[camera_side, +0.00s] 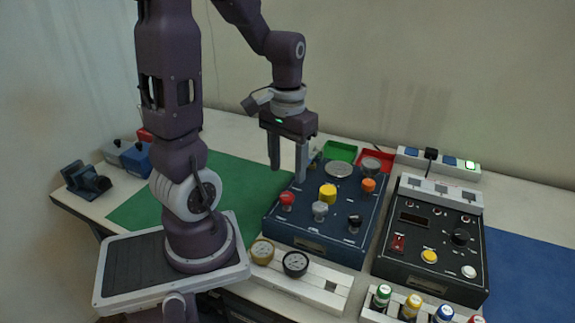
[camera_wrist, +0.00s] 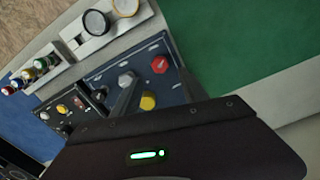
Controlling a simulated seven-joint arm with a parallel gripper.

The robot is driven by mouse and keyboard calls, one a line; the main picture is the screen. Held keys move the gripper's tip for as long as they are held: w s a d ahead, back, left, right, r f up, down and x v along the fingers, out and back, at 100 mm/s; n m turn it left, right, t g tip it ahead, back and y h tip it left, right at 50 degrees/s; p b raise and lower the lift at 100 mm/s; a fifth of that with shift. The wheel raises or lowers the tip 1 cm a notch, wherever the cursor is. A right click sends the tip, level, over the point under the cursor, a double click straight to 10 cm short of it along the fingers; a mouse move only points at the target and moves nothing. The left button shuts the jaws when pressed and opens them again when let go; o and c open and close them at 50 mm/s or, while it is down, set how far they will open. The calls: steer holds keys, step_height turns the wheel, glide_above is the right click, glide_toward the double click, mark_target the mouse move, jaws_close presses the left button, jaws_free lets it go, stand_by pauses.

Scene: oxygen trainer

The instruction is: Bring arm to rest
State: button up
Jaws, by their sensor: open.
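My gripper (camera_side: 287,162) is open and empty, pointing down above the rear left part of the blue control panel (camera_side: 322,245). Its two fingers are apart, with no object between them. The panel carries a red knob (camera_side: 287,199), a yellow knob (camera_side: 327,192), a grey knob (camera_side: 320,209), an orange knob (camera_side: 368,185) and a black knob (camera_side: 354,222). In the wrist view, the dark gripper body covers the lower part and hides some of the panel; the red knob (camera_wrist: 159,64) and yellow knob (camera_wrist: 148,100) show beyond it.
A black panel (camera_side: 425,262) stands to the right. Two round gauges (camera_side: 295,264) sit on a white strip in front. Several coloured-cap bottles (camera_side: 412,306) stand front right. Green (camera_side: 340,150) and red (camera_side: 387,160) trays and a power strip (camera_side: 408,157) lie behind. The green mat (camera_side: 235,180) is largely clear.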

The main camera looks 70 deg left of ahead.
steer(key=s+d+r+m+t, duration=0.2)
steer(key=d+r+m, duration=0.1)
steer(key=d+r, duration=0.2)
steer(key=s+d+r+m+t, duration=0.3)
steer(key=d+r, duration=0.3)
steer(key=d, duration=0.3)
steer(key=shift+s+d+t, duration=0.25)
steer(key=shift+t, duration=0.05)
